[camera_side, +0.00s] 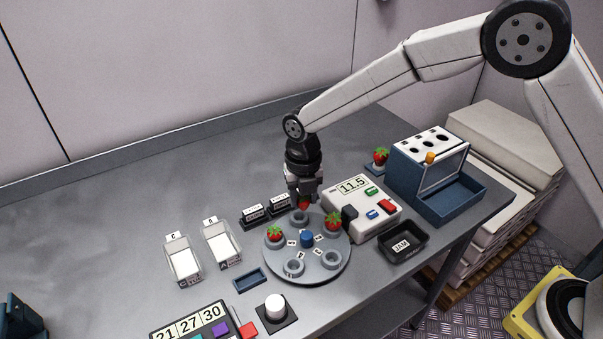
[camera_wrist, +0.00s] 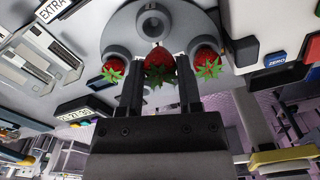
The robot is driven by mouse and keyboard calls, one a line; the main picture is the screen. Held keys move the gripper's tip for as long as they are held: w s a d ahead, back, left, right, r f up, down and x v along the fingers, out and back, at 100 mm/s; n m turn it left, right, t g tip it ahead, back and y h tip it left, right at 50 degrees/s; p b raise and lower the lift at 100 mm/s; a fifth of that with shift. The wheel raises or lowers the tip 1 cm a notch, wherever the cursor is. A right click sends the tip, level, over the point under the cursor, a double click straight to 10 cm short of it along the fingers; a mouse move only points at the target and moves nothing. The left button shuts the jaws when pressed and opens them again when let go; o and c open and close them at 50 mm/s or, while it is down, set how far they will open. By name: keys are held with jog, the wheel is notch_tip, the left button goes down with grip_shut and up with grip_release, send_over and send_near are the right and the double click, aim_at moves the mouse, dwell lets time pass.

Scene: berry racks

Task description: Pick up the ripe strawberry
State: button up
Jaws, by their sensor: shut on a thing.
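My gripper (camera_side: 304,190) points down over the back of a round grey turntable (camera_side: 325,268). It is shut on a red strawberry (camera_side: 303,204), just above or at an upper cup; I cannot tell whether they touch. In the wrist view, the held strawberry (camera_wrist: 157,60) shows red with green leaves between the two fingers (camera_wrist: 160,80). Two more red strawberries sit in turntable cups, a left one (camera_side: 275,234) and a right one (camera_side: 333,222). Another red strawberry (camera_side: 380,156) sits on a small blue stand behind the turntable, to the right.
A white scale (camera_side: 365,200) reading 11.5 stands close right of the turntable. A black JAM tray (camera_side: 403,243) and a blue-and-white box (camera_side: 430,170) lie further right. Labelled black blocks (camera_side: 265,210) and clear trays (camera_side: 183,260) are left. The table's left back is clear.

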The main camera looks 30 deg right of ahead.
jog(key=s+d+r, duration=0.4)
jog(key=s+r, duration=0.4)
jog(key=s, duration=0.4)
jog(key=shift+s+r, duration=0.15)
jog(key=shift+r, duration=0.2)
jog(key=shift+a, duration=0.1)
jog(key=w+a+f, duration=0.3)
jog(key=w+a, duration=0.4)
jog(key=a, duration=0.4)
jog(key=w+a+f, duration=0.4)
jog(key=w+a, duration=0.2)
jog(key=a, duration=0.4)
jog(key=shift+w+a, duration=0.4)
jog(key=shift+f, duration=0.2)
